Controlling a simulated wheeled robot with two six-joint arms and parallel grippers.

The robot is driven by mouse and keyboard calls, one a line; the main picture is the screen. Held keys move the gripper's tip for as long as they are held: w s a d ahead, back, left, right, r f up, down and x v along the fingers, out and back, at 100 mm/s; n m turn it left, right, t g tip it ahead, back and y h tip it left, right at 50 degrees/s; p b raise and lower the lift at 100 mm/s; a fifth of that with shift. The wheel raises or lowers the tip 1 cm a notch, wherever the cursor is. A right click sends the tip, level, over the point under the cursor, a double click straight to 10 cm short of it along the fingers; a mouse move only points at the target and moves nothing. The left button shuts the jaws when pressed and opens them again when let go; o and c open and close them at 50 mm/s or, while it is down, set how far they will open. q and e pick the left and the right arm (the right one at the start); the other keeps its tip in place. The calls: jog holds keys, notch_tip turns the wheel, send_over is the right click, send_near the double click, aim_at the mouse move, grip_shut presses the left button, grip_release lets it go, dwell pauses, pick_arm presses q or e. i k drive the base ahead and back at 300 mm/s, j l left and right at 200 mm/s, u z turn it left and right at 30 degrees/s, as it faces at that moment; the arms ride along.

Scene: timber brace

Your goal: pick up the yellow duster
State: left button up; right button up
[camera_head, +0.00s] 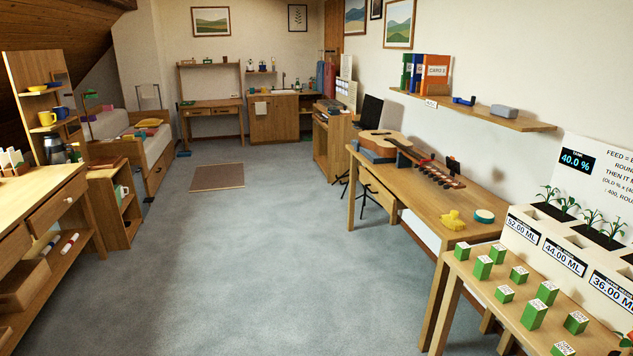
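A small crumpled yellow thing, which looks like the yellow duster (453,220), lies on the wooden desk (420,203) at the right. It is near the desk's front end, left of a round teal-and-white tin (484,216) and apart from it. Nothing covers it. Neither of my grippers is in view.
A guitar (385,146) lies farther back on the same desk. A lower table (470,278) with several green boxes and a planter stands in front of the desk at right. A wall shelf (480,111) hangs above. The grey floor (270,260) in the middle is clear.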

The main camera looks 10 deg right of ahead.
aim_at(451, 220)
jog(key=i+z, duration=0.2)
jog(key=i, duration=0.35)
jog(key=i+z, duration=0.15)
jog(key=i, duration=0.45)
jog(key=i+j+z, duration=0.2)
jog(key=i, duration=0.35)
jog(key=i+z, duration=0.45)
jog(key=i+j+z, duration=0.15)
jog(key=z, duration=0.3)
jog(key=i+j+z, duration=0.25)
jog(key=i+z, duration=0.2)
jog(key=i+j+z, duration=0.2)
jog(key=j+z, duration=0.25)
jog(key=l, duration=0.1)
